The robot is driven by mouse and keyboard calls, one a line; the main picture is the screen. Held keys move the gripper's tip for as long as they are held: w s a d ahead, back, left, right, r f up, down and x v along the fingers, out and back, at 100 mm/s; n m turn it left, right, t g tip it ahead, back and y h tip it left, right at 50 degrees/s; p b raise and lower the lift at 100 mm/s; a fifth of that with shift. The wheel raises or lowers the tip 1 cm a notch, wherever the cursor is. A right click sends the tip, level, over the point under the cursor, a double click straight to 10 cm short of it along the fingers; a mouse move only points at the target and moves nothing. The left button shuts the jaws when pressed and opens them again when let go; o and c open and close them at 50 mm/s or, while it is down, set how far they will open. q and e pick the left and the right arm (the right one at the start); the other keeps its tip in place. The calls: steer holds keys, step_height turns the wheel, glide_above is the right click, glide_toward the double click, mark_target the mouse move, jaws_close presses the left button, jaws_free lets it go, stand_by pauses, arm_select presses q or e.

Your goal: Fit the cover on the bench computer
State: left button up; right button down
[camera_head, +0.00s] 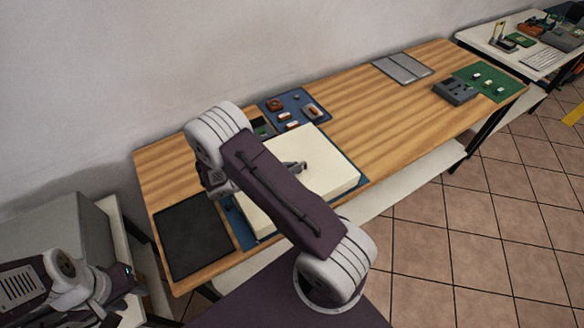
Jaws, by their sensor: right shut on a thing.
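The cream box-shaped cover (328,178) is over a blue mat (238,222) on the wooden bench. No bench computer shows under it; the cover and my arm hide what is beneath. I cannot tell if the cover is seated or held slightly up. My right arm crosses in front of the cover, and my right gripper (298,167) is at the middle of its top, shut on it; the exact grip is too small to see. My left gripper (122,279) is low at the far left, away from the bench top, its jaws unclear.
A black mat (193,238) lies at the bench's left end. A blue tray with small parts (291,104) lies behind the cover. A grey panel (402,68), a dark grey device (455,91) and a green mat (497,91) lie to the right. The bench middle-right is clear.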

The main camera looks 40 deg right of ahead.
steer(key=c, duration=1.4)
jaws_free()
steer(key=v, duration=0.9)
steer(key=shift+b, duration=0.4)
step_height(320, 180, up, 6)
steer(key=p, duration=0.6)
